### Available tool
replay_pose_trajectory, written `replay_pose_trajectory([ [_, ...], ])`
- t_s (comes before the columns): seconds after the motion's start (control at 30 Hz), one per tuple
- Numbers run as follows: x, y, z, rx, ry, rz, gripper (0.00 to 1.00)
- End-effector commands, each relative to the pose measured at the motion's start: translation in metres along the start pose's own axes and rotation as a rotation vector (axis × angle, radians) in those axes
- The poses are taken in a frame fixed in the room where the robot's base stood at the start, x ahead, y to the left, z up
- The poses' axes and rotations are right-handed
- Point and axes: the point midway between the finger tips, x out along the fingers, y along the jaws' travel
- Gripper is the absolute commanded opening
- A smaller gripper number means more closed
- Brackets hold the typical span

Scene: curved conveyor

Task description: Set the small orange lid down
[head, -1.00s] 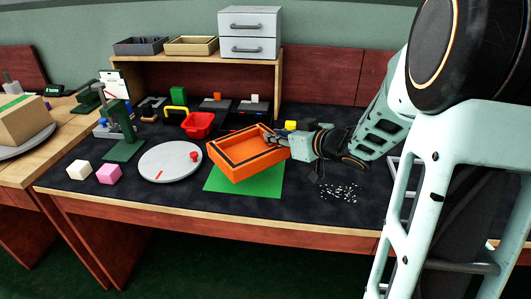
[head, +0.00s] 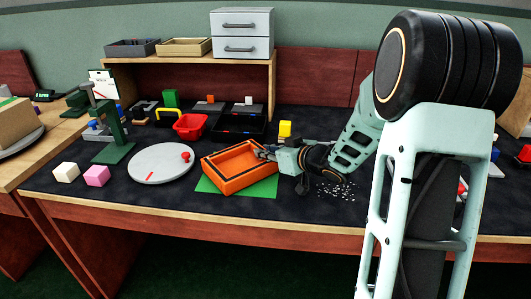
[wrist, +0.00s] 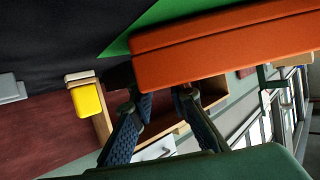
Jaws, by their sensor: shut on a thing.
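The orange lid (head: 252,177) is a shallow rectangular piece with a raised rim and its hollow side up. It is tilted over the green mat (head: 258,190), and I cannot tell whether its lower edge touches. My gripper (head: 263,154) is shut on the lid's right rim.
A round grey plate (head: 160,168) with a red knob is just left of the lid. A red basket (head: 190,127) stands behind.

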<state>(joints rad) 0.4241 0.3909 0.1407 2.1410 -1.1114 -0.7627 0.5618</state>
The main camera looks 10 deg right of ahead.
Motion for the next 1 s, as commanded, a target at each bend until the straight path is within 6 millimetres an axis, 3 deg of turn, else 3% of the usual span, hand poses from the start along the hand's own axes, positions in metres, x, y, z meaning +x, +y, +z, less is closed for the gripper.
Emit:
replay_pose_trajectory([
  [0.07,0.001,0.0,0.003,0.001,0.0,-0.001,0.0],
  [0.1,0.001,0.0,0.003,0.0,-0.001,0.0,0.2],
  [0.23,0.001,0.0,0.002,0.0,-0.001,0.0,0.33],
  [0.57,-0.001,0.0,-0.002,0.0,0.0,0.0,0.33],
  [0.67,-0.013,0.001,-0.002,0.002,-0.003,0.002,0.33],
  [1.0,-0.085,0.001,-0.005,0.002,-0.001,0.004,0.33],
])
